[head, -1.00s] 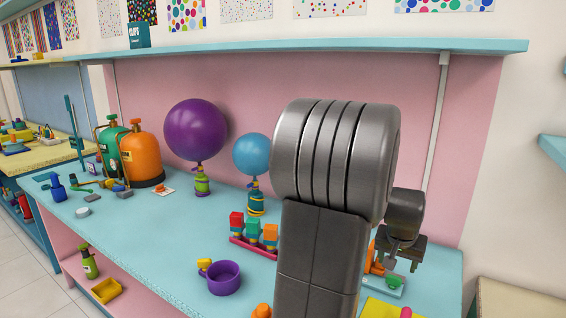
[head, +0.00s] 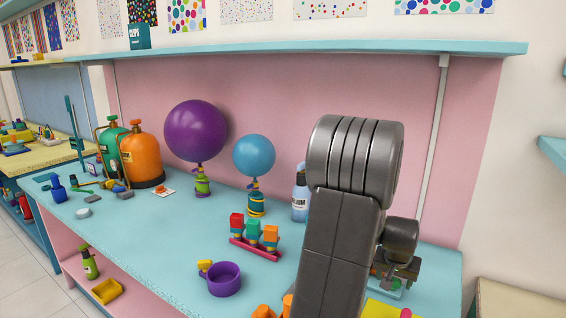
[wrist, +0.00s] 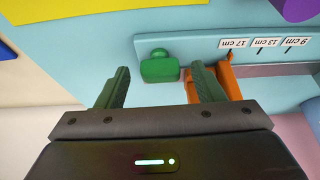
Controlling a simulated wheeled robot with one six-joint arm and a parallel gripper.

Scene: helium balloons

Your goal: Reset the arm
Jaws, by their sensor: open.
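My arm is bent low over the right part of the teal bench (head: 130,240). My gripper (wrist: 160,72) shows in the wrist view with two green fingers apart and nothing held between them. A green block with a round knob (wrist: 160,66) lies beyond the fingertips, in line with the gap. An orange piece (wrist: 228,82) is just right of the right finger, partly hidden by it. In the head view my arm hides most of the gripper and this spot.
A grey gauge strip (wrist: 275,69) carries cm labels. A purple balloon (head: 196,131) and a blue balloon (head: 254,156) stand on the bench. A spray bottle (head: 300,198), a block rack (head: 254,247) and a purple cup (head: 224,279) are left of my arm. A shelf (head: 300,46) runs above.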

